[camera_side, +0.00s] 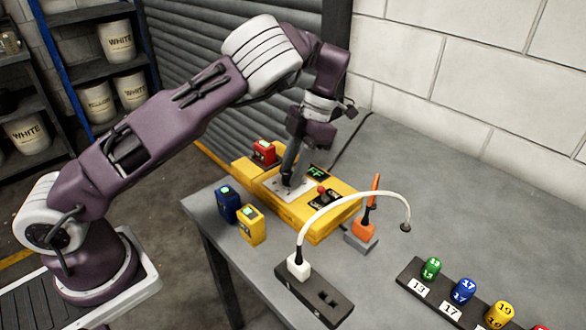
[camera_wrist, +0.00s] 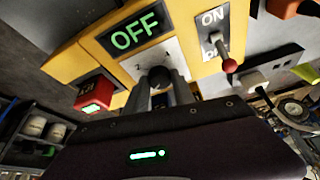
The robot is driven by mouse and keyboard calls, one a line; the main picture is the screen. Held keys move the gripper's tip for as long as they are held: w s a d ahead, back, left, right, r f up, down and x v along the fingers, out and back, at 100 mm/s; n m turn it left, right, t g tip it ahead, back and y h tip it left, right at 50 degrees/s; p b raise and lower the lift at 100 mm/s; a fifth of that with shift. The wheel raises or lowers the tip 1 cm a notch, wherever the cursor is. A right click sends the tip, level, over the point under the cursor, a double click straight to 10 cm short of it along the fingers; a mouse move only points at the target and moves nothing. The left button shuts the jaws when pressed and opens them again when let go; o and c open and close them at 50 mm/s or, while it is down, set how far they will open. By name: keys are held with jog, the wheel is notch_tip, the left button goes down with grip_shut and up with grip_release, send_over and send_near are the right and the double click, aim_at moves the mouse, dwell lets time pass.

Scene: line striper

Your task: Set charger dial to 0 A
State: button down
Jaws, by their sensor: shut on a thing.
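The yellow charger (camera_side: 285,215) sits on the grey table, with a pale dial plate (camera_side: 272,187) on its top. My gripper (camera_side: 289,183) points down at this plate. In the wrist view my gripper (camera_wrist: 163,92) is shut on the dark dial knob (camera_wrist: 160,76). The fingers hide much of the knob and most of the scale, so I cannot read the setting. The green display (camera_wrist: 134,34) reads OFF. A switch with a red-tipped lever (camera_wrist: 228,66) and an ON label stands beside the dial plate.
A red battery (camera_side: 264,152) sits on the charger's far end. Blue (camera_side: 228,206) and yellow (camera_side: 251,225) batteries stand before it. The table's back right is clear.

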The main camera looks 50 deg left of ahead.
jog(key=shift+n+h, duration=0.5)
jog(key=shift+n, duration=0.6)
jog(key=c, duration=1.1)
grip_release()
jog(key=shift+o, duration=0.2)
jog(key=shift+a, duration=0.1)
jog(key=v, duration=0.7)
jog(key=shift+w, duration=0.1)
